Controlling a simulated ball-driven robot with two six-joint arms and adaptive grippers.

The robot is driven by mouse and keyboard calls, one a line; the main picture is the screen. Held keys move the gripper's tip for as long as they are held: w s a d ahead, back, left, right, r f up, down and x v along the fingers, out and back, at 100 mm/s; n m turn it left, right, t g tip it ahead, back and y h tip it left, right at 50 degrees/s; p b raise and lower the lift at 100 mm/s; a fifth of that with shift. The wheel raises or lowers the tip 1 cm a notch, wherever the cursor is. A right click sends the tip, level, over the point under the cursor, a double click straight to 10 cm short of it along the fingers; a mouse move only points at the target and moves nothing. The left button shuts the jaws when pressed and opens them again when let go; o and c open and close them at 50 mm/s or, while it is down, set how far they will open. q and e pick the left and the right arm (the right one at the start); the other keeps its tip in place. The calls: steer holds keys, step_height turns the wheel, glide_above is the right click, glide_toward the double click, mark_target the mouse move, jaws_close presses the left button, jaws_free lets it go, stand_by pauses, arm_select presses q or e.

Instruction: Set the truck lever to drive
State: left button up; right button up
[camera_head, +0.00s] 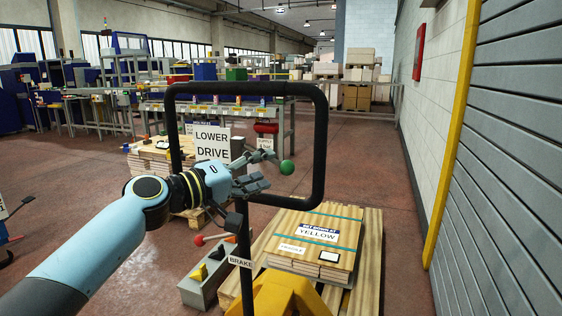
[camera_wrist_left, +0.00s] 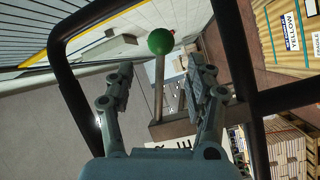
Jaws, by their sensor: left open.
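The truck lever has a green ball knob (camera_head: 287,167) inside the black handle frame (camera_head: 321,150), right of the white LOWER / DRIVE sign (camera_head: 212,143). My left gripper (camera_head: 268,170) is open, its fingers pointing right at the knob. In the left wrist view the green knob (camera_wrist_left: 160,41) stands just beyond the fingertips, and its thin grey stem runs down between the open fingers (camera_wrist_left: 158,68). I cannot tell whether a finger touches the stem; it shows apart from both. The lever's base is partly hidden in the head view. My right gripper is not in view.
The yellow truck body (camera_head: 288,299) is at the bottom, beside a pallet load marked YELLOW (camera_head: 319,232). A BRAKE label (camera_head: 240,262) hangs on the frame's post. A grey box with a red-knobbed lever (camera_head: 198,240) stands lower left. The handle frame encloses my left gripper closely.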

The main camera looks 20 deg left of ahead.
mark_target(276, 164)
arm_select(q)
steer(key=x, duration=0.5)
steer(key=shift+w+d, duration=0.1)
steer(key=shift+w, duration=0.05)
jaws_close()
